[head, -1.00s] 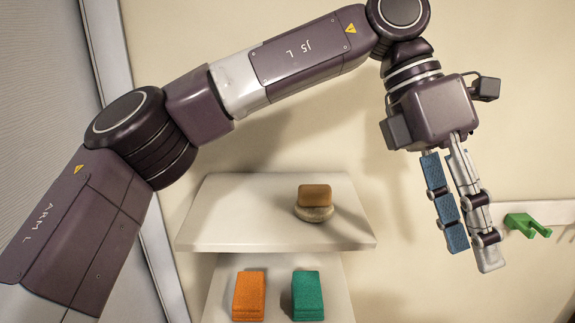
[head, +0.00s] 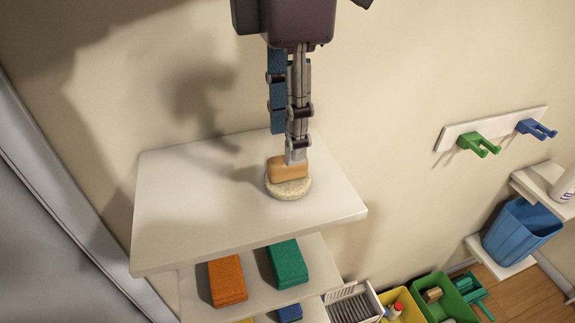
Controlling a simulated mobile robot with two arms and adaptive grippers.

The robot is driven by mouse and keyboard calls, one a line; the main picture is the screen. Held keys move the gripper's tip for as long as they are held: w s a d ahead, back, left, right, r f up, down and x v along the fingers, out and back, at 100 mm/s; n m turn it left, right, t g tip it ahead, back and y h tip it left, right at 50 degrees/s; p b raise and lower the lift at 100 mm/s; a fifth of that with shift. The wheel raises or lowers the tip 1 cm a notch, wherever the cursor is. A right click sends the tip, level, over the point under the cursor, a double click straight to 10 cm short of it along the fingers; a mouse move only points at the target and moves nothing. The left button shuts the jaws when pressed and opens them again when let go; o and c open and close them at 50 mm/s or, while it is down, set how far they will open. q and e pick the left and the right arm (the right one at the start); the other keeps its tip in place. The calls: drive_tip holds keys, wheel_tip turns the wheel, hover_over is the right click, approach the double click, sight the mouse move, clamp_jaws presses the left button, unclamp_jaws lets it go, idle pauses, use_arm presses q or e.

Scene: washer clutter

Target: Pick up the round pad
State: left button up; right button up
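The round pad (head: 291,189) is a pale, speckled disc lying on the top shelf board (head: 170,215). A tan-orange block (head: 286,172) rests on top of it and hides part of its upper face. My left gripper (head: 288,148) points down above them, fingers apart, one showing its blue inner pad. The nearer grey fingertip overlaps the block in the picture; I cannot tell whether it touches. Nothing is seen held. My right gripper is not in view.
Below, an orange block (head: 227,280) and a green block (head: 287,263) lie on a lower shelf. Green hook (head: 478,144) and blue hook (head: 537,129) are on the wall at right, above a blue bin (head: 521,231). The left of the top board is clear.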

sight(288, 172)
use_arm(q)
wheel_tip(288, 172, down, 3)
drive_tip(key=shift+w+a+f+p, duration=0.1)
drive_tip(key=shift+p, duration=0.5)
drive_tip(key=shift+f, duration=0.2)
drive_tip(key=shift+c, duration=0.4)
drive_tip(key=c, duration=0.5)
clamp_jaws()
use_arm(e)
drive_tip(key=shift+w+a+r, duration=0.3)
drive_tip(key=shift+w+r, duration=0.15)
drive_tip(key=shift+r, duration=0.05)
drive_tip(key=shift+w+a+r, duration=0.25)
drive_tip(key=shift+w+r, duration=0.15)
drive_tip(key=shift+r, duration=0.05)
